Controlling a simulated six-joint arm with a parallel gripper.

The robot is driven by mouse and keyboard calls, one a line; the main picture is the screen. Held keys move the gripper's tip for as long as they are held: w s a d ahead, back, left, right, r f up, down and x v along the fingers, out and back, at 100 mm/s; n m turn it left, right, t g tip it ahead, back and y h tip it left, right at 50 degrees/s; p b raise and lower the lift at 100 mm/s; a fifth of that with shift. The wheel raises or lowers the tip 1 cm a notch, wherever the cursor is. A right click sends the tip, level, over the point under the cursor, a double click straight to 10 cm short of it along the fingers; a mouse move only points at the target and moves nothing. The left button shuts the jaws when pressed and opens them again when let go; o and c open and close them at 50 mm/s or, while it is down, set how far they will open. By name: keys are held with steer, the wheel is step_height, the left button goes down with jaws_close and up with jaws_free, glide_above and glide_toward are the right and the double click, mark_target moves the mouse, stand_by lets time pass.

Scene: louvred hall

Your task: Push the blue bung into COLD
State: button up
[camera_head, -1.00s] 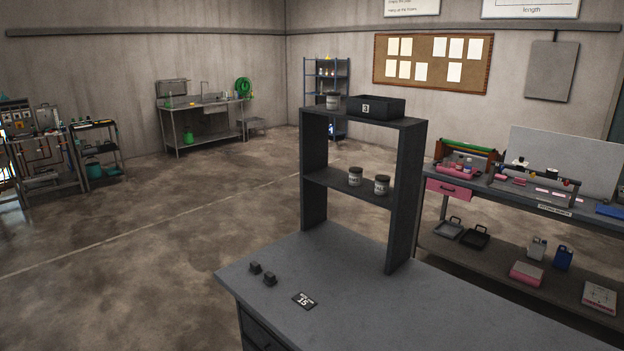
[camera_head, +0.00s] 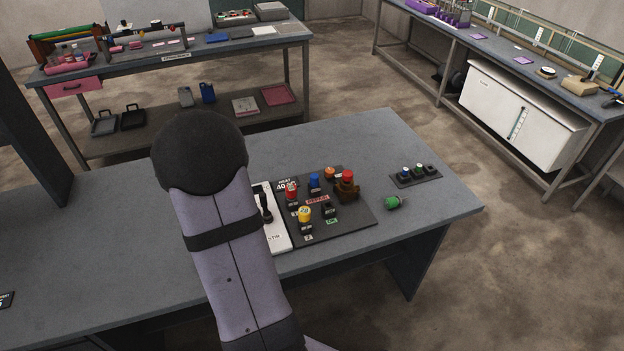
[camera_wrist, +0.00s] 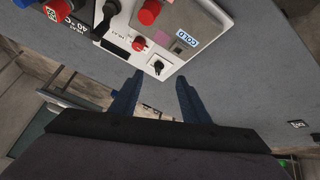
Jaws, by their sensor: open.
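A white panel (camera_wrist: 120,30) carries a red knob (camera_wrist: 138,43) and black switch (camera_wrist: 157,66). A small rack (camera_head: 416,176) and a green piece (camera_head: 396,202) lie right of the board. The bench's far right is bare.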

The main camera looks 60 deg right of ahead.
steer(key=s+d+f+m+t+h, duration=0.1)
steer(key=s+d+f, duration=0.1)
steer(key=d, duration=1)
steer(key=m+t+h, duration=0.3)
steer(key=t, duration=0.1)
glide_toward(316, 180)
steer(key=shift+w+d+f, duration=0.25)
steer(key=shift+w+d, duration=0.15)
steer(key=shift+f+b+x, duration=0.1)
steer(key=shift+b+x, duration=1.15)
steer(key=shift+x, duration=0.65)
steer(key=shift+f+b+x, duration=0.15)
steer(key=shift+b+x, duration=1.05)
steer(key=shift+x, duration=0.75)
steer(key=shift+b+x, duration=0.75)
steer(key=shift+x, duration=0.35)
steer(key=shift+r, duration=0.1)
jaws_close()
